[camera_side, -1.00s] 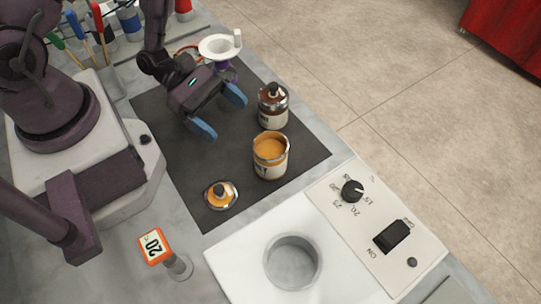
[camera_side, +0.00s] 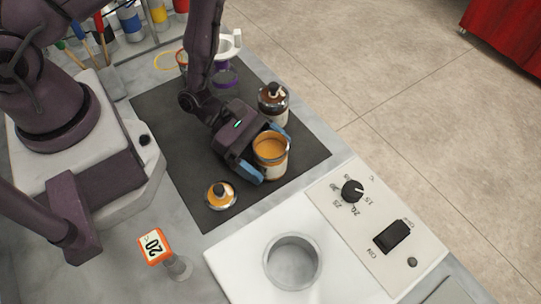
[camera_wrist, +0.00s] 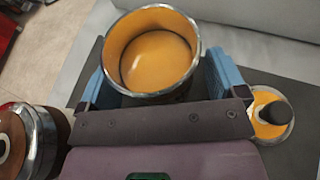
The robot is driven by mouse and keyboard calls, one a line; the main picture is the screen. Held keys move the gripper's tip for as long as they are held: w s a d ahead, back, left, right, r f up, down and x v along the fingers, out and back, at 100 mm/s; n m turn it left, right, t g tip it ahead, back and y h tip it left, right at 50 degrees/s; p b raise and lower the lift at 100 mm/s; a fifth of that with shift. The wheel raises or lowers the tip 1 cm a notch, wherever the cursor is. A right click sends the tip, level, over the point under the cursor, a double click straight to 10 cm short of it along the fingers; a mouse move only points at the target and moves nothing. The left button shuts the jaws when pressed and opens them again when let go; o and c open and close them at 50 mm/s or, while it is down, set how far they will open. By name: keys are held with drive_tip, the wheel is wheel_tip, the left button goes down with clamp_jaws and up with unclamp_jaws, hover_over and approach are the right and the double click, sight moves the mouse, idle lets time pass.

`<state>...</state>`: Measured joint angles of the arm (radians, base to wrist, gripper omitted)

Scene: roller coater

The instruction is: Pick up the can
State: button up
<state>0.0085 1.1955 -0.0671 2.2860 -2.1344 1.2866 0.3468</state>
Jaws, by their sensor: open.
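The can (camera_side: 271,156) is an open tin with orange contents, standing upright on the dark mat (camera_side: 300,152). My gripper (camera_side: 264,155) is open, with one blue finger on each side of the can in the side view. In the wrist view the can (camera_wrist: 152,50) sits between the two blue fingers (camera_wrist: 156,84), its rim facing the camera. Whether the fingers touch its wall cannot be told. The can's lower part is mostly hidden in the wrist view.
A brown-topped jar (camera_side: 273,101) stands close behind the can. An orange lid with a dark knob (camera_side: 221,195) lies at the mat's front. A white machine with a round well (camera_side: 292,262) and a control panel (camera_side: 375,225) is in front. A white-and-purple holder (camera_side: 228,62) stands behind.

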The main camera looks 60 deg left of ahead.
drive_tip(key=c, duration=1.1)
drive_tip(key=shift+r, duration=0.1)
wheel_tip(320, 180, up, 10)
drive_tip(key=shift+f, duration=0.1)
